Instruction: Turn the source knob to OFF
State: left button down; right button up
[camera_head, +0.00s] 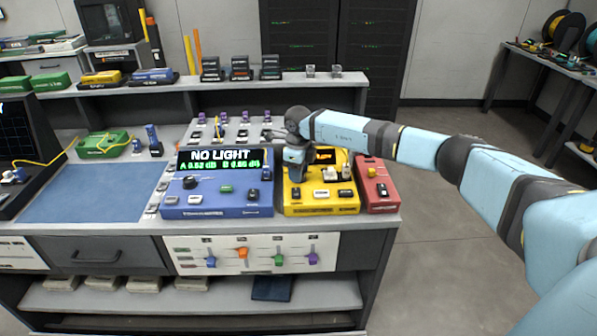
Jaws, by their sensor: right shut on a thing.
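The yellow unit (320,208) stands on the bench between a blue meter (215,208) and a red unit (380,200). My right gripper (296,176) points down at the left part of the yellow unit's top and is shut. It covers the spot where it grips, so the source knob and its pointer are hidden. The yellow unit's small display (325,155) is partly covered by my arm. The blue meter's screen (218,161) reads "NO LIGHT" with green figures below. My left gripper is not in view.
The blue meter carries a black knob (190,182) left of my gripper. A blue mat (100,190) lies clear at the left. A green device (104,144) with a yellow cable sits behind it. A raised shelf (200,83) with several devices runs along the back.

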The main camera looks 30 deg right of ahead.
jog(key=shift+n, duration=0.3)
jog(key=o, duration=0.9)
notch_tip(320, 180, up, 14)
jog(key=shift+f+p, duration=0.1)
jog(key=shift+p, duration=0.25)
